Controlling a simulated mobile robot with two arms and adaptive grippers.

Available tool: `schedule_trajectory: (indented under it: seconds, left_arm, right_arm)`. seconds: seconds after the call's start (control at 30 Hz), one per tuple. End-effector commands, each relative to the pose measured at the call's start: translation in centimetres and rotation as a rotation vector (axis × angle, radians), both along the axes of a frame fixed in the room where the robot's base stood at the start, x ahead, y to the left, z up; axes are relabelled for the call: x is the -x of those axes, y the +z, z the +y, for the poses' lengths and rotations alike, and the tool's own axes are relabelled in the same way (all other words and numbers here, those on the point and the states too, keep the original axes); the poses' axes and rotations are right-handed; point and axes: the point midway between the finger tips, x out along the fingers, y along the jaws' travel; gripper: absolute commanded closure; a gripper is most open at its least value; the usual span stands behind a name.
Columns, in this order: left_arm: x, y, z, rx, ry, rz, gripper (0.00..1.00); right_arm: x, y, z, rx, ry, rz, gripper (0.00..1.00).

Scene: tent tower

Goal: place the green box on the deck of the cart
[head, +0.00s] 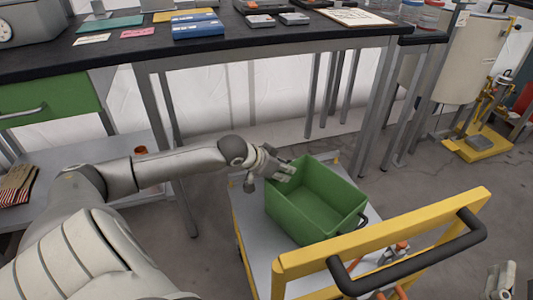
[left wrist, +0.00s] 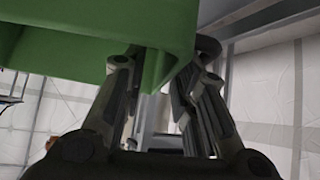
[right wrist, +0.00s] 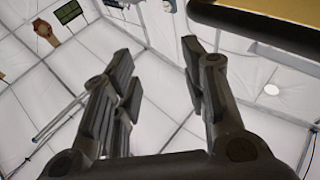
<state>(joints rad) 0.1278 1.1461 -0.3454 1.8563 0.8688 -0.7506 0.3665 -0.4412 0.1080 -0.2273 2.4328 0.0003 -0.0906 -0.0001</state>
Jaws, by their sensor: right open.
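The green box (head: 312,205) is an open-topped bin with a dark handle at its near right side. It appears to rest on the grey deck (head: 256,235) of the yellow-framed cart (head: 385,232). My left gripper (head: 267,176) is at the box's back left corner, with its fingers spread and one over the rim. In the left wrist view the box (left wrist: 95,35) fills the top, and its corner reaches between the parted fingers (left wrist: 157,85). My right gripper (head: 498,283) is low at the right, away from the box; its wrist view shows it open and empty (right wrist: 160,85).
A dark-topped workbench (head: 210,48) with boxes and papers stands behind the cart. Orange-handled items (head: 385,265) lie on the deck near the cart's black push handle (head: 415,257). A cream drum (head: 462,60) stands at the back right.

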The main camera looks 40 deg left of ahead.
Motion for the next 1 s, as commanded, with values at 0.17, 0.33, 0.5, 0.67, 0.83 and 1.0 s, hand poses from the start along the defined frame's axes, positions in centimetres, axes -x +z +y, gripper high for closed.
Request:
schedule_trajectory:
  seconds: [0.17, 0.33, 0.5, 0.67, 0.83, 1.0]
  left_arm:
    - [1.4, 1.5, 0.4, -0.003, 0.000, 0.002, 0.73]
    - [2.6, 2.6, 0.4, -0.003, -0.002, 0.003, 0.73]
    - [3.6, 3.6, 0.7, -0.003, 0.001, 0.003, 0.73]
    - [4.5, 4.6, 0.7, -0.003, -0.004, 0.003, 0.73]
    - [4.9, 5.0, 0.9, 0.000, 0.003, 0.001, 0.73]
    - [5.3, 5.4, 1.1, -0.002, 0.004, 0.001, 0.73]
  right_arm:
    - [-0.6, -2.8, -0.3, 0.044, -0.010, 0.163, 0.59]
    - [-0.6, -5.8, -0.7, 0.084, -0.019, 0.318, 0.59]
    - [0.0, -8.7, -1.3, 0.124, -0.029, 0.474, 0.59]
    - [0.9, -11.4, -1.9, 0.159, -0.038, 0.619, 0.59]
    - [2.5, -14.0, -2.7, 0.196, -0.047, 0.776, 0.59]
    - [4.6, -16.4, -3.6, 0.231, -0.057, 0.931, 0.59]
